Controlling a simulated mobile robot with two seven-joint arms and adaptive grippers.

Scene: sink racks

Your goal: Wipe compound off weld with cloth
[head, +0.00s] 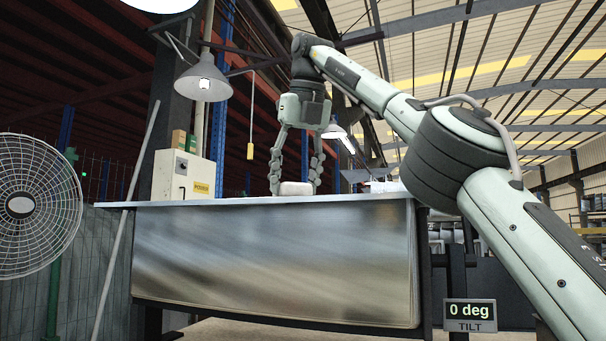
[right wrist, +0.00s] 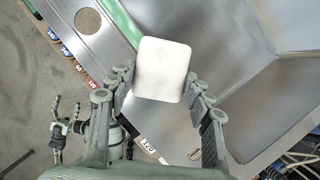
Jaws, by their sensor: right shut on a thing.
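My right gripper (head: 294,186) points down at the top edge of a large brushed-metal panel (head: 270,262) in the head view. Its fingers are shut on a white, rounded square pad (right wrist: 162,68), which looks like the folded cloth. In the head view the pad (head: 292,188) shows just above the panel's edge; I cannot tell whether it touches metal. The weld and compound cannot be made out. My left gripper (right wrist: 68,112) shows only in the right wrist view, low at the left, with fingers apart and empty.
A cream control box (head: 183,175) stands at the panel's left. A caged fan (head: 40,205) is at the far left and a lamp (head: 203,82) hangs above. A tilt display (head: 470,312) reads 0 deg. The metalwork has a round hole (right wrist: 88,21).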

